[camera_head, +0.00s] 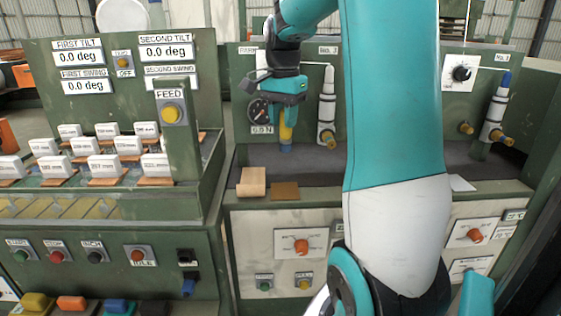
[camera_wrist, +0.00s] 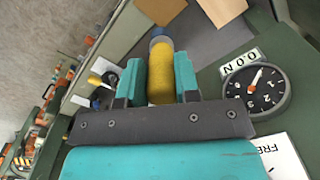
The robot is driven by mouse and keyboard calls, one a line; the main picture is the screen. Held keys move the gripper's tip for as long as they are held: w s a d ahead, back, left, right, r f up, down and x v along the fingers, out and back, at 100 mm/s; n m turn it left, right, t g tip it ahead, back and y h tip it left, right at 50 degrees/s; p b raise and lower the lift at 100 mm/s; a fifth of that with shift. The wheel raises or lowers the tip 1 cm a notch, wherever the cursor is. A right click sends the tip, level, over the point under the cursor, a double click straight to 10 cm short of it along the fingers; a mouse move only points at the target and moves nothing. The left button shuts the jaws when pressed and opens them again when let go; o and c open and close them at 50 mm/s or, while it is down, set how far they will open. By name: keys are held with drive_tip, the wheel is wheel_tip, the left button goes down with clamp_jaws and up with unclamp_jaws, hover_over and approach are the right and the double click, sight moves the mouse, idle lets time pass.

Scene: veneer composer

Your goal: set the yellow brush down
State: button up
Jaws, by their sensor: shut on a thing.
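The yellow brush (camera_head: 286,132) is a yellow cylinder with a blue-grey lower end. My gripper (camera_head: 287,112) is shut on it and holds it roughly upright over the dark bench top (camera_head: 330,170). In the wrist view the brush (camera_wrist: 160,78) sits between the two teal fingers of my gripper (camera_wrist: 160,80), with its blue-grey end pointing away from the camera. I cannot tell whether that end touches the bench top.
A round dial (camera_wrist: 256,88) reading 0.0 N is beside the gripper. A wooden block (camera_head: 252,181) and a brown sheet (camera_head: 285,191) lie at the bench's front edge. Bottle-like fixtures (camera_head: 327,112) and (camera_head: 497,112) stand along the back panel. White labelled blocks (camera_head: 103,165) are at left.

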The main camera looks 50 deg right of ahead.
wheel_tip(320, 180, down, 11)
drive_tip(key=shift+f+p, duration=0.2)
drive_tip(key=shift+p, duration=0.8)
drive_tip(key=shift+f, duration=0.15)
drive_tip(key=o, duration=1)
